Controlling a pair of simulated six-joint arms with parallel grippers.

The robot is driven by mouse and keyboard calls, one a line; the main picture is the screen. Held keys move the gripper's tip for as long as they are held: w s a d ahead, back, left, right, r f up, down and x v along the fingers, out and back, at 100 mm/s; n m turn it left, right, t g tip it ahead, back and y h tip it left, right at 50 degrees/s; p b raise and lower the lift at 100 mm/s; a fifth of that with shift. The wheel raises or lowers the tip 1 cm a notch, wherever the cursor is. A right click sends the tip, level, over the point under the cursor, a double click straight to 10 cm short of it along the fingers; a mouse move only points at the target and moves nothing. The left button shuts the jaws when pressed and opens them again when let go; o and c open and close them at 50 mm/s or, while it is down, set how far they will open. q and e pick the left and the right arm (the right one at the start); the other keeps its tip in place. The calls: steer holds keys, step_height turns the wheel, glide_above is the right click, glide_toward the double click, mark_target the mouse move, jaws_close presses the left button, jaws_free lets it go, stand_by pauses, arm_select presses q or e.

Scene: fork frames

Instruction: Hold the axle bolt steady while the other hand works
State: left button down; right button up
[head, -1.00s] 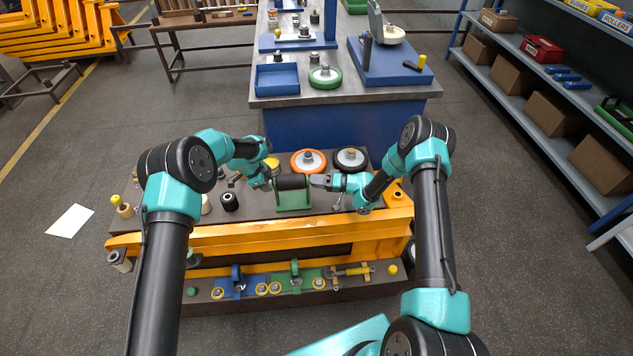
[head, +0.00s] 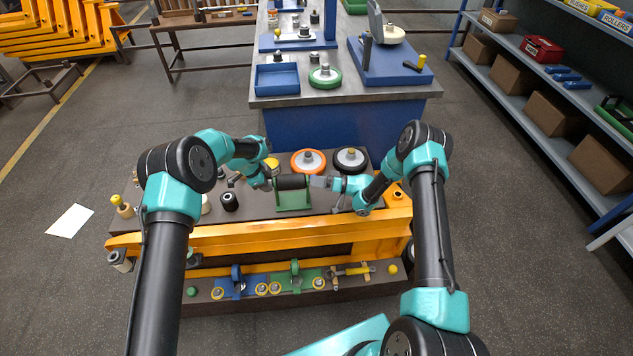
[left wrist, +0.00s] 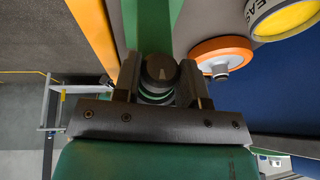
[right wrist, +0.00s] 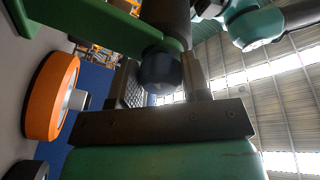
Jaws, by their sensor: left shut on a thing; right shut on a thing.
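A black roller (head: 293,182) lies level in a green cradle (head: 294,203) on the cart top. My left gripper (head: 268,184) is at its left end and my right gripper (head: 318,182) at its right end. In the left wrist view, my left jaws are shut on a dark round axle bolt end (left wrist: 161,70) with a light mark on its face. In the right wrist view, my right jaws are shut around a dark round end piece (right wrist: 160,70) at the other end of the roller. Whether that piece is a nut or bolt head, I cannot tell.
An orange wheel (head: 308,162) and a black wheel (head: 350,160) lie just behind the roller. A small black part (head: 229,202) stands to its left. The yellow cart beam (head: 260,236) runs along the front, with a lower shelf of small parts below.

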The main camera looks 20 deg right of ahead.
steer(key=shift+f+n+y, duration=0.1)
steer(key=shift+n+y, duration=0.2)
steer(key=shift+n, duration=1.1)
steer(key=o, duration=0.9)
steer(key=shift+o, duration=0.2)
steer(key=v, duration=1.2)
